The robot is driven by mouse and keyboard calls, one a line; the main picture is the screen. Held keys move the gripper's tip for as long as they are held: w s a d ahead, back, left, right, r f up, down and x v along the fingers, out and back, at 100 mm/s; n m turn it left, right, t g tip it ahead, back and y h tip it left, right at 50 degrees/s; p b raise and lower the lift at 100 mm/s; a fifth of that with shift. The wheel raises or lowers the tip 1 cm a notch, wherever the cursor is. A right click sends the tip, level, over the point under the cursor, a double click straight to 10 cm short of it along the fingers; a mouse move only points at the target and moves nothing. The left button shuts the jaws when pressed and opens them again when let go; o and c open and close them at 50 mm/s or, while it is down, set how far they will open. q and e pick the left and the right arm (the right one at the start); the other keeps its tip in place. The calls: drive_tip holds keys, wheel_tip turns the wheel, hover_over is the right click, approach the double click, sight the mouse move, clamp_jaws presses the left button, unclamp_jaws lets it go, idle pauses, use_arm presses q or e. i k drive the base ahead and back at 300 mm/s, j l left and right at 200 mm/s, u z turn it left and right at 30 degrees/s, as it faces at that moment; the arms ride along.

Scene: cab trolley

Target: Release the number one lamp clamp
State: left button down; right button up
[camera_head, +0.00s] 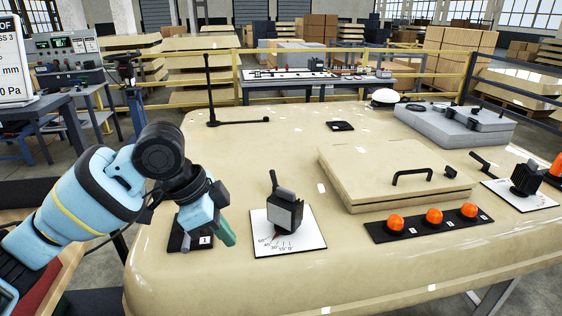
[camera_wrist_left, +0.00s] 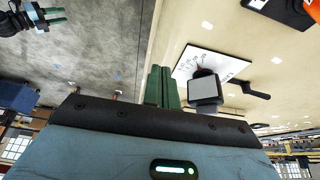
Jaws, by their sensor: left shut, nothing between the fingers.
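A small black plate with a white label "1" (camera_head: 178,240) lies on the cream panel top at the left, partly hidden behind my left gripper. I cannot make out a clamp on it. My left gripper (camera_head: 228,236) points down just over this plate with its green fingers together and empty. The shut fingers also show in the left wrist view (camera_wrist_left: 163,88). A strip of orange lamps (camera_head: 400,230) sits at the right front of the panel. My right gripper (camera_wrist_left: 56,16) shows small at the top left of the wrist view; its finger gap is unclear.
A dial with a white scale plate and grey-faced block (camera_head: 285,217) stands just right of my left gripper. A raised cream hatch with a black handle (camera_head: 375,170) and a grey box (camera_head: 455,127) stand farther right. A thin black upright rod (camera_head: 209,90) stands at the back left.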

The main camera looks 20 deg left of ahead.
sight(273, 174)
drive_tip(key=i, duration=1.3)
